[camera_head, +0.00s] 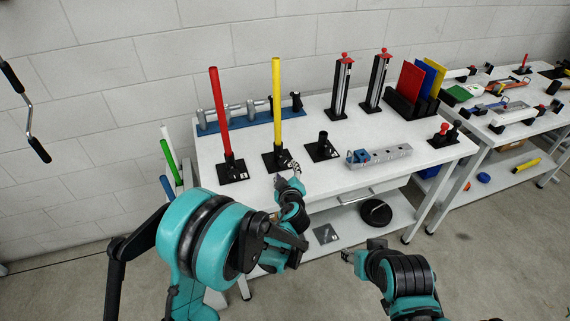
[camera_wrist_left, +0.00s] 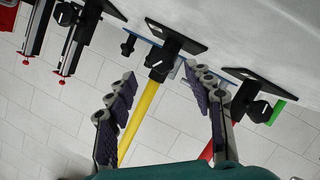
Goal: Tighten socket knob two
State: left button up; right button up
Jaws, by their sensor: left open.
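The yellow rod (camera_head: 277,100) stands upright in a black socket (camera_head: 272,162) with a square base, the middle of three on the white table. In the left wrist view, that socket's black knob (camera_wrist_left: 157,71) shows between my spread fingers. My left gripper (camera_head: 287,172) is open and empty, just in front of this socket; its fingers (camera_wrist_left: 165,77) stand on either side of the knob, and I cannot tell whether they touch it. My right gripper (camera_head: 349,257) is low in front of the table, away from the sockets; its jaws are too small to judge.
A red rod (camera_head: 219,112) stands in the socket to the left, and an empty socket (camera_head: 322,146) is to the right. A metal block on the table (camera_head: 390,153) lies farther right. A blue rack with metal cylinders (camera_head: 250,114) is behind the rods.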

aim_at(283, 163)
pick_arm(q)
jog(key=shift+a, duration=0.2)
jog(key=b+x, duration=0.2)
jog(key=x, duration=0.4)
jog(key=shift+w+f, duration=0.15)
jog(key=shift+w, duration=0.05)
jog(key=shift+w+a+f, duration=0.1)
jog(key=shift+w+a, duration=0.05)
jog(key=shift+w, duration=0.45)
jog(key=c, duration=1.2)
